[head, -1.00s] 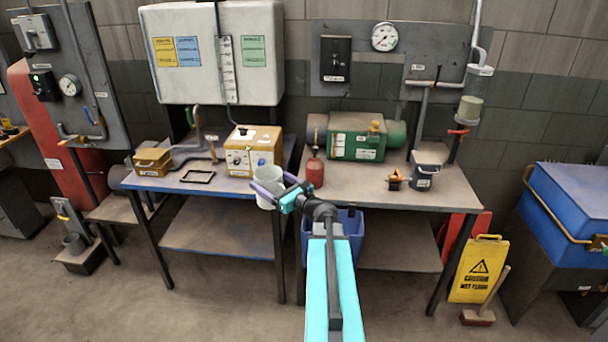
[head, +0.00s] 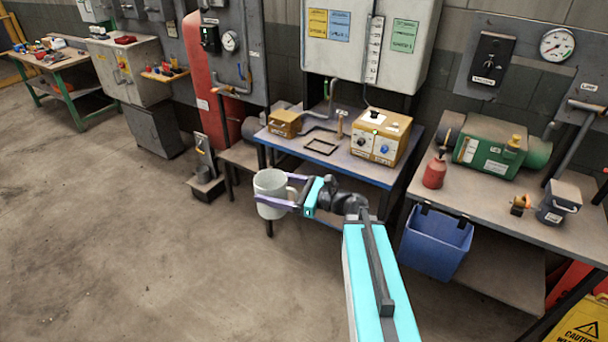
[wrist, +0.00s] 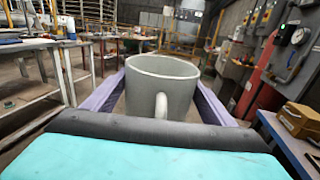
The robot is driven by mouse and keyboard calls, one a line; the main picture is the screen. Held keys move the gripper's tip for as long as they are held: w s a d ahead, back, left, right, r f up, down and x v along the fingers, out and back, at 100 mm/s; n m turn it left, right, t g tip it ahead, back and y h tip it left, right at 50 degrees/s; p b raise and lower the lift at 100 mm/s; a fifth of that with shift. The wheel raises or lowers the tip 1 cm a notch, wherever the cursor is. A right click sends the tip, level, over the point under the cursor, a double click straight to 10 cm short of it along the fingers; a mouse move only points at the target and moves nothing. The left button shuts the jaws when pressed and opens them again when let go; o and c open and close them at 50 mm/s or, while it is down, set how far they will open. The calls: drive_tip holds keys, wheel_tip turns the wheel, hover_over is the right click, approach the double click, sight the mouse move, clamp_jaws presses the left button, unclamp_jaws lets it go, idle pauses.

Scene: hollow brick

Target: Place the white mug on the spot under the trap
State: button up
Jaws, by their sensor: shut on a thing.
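The white mug (head: 268,186) is upright between the purple fingers of my gripper (head: 272,199), which is shut on it. In the head view it is in front of the left end of the blue-topped bench (head: 290,146). The wrist view shows the mug (wrist: 163,88) with its handle towards the camera; its inside bottom is hidden. A flat black square outline (head: 321,141) lies on the bench, to the right of and beyond the mug. A grey bent pipe (head: 329,96) stands close behind it. I cannot tell for certain which part is the trap.
On the bench stand a small brown box (head: 284,124) and a larger tan control box (head: 379,138). A second bench (head: 480,195) at right holds a green machine (head: 490,146) and a red bottle (head: 434,172). A blue bin (head: 435,243) is below it. Floor at left is clear.

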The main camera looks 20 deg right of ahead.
sight(262, 192)
drive_tip(key=a, duration=0.1)
drive_tip(key=s+a+n+g+y, duration=0.1)
drive_tip(key=a, duration=0.1)
drive_tip(key=shift+a+r, duration=0.2)
drive_tip(key=shift+a, duration=0.05)
